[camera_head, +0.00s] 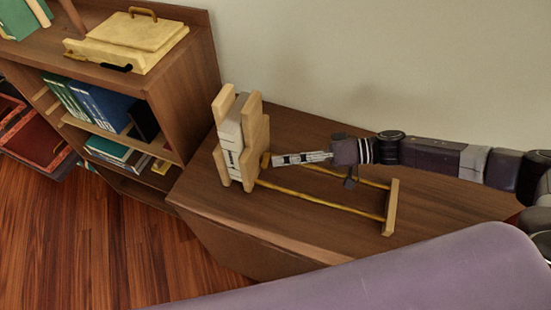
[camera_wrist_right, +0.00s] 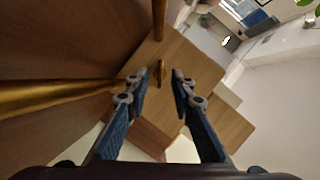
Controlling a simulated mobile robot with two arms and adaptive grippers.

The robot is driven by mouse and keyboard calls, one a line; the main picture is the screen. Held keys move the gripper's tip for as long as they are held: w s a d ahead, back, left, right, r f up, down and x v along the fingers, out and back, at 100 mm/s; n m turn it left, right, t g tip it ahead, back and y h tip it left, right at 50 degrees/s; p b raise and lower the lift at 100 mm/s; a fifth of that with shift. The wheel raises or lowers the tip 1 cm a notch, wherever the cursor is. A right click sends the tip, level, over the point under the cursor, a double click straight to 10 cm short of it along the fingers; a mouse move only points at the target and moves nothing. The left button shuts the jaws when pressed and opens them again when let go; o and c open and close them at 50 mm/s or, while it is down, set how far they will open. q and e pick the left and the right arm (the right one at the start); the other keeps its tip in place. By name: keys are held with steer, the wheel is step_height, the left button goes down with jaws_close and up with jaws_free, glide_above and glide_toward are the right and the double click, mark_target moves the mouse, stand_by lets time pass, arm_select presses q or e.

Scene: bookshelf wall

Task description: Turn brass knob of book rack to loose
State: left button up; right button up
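The book rack stands on a low wooden cabinet, with two brass rods (camera_head: 325,203) running to a wooden end piece (camera_head: 391,208). Pale books (camera_head: 231,150) sit upright between its wooden plates (camera_head: 256,135) at the left. The brass knob (camera_head: 265,159) is on the right face of the plate. It shows in the right wrist view as an upright brass piece (camera_wrist_right: 160,72) on the wood. My right gripper (camera_head: 279,160) points left at it. Its fingers (camera_wrist_right: 161,82) are apart, with the knob seen between the tips; contact is not visible. My left gripper is not in view.
A brown bookshelf (camera_head: 190,65) with several books stands at the left, a pale box (camera_head: 130,38) on its top. The wall is behind the cabinet (camera_head: 300,240). The brass rods run close beside and below my right wrist.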

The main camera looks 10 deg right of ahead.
mark_target(266, 160)
steer(key=shift+x, duration=1.25)
jaws_close()
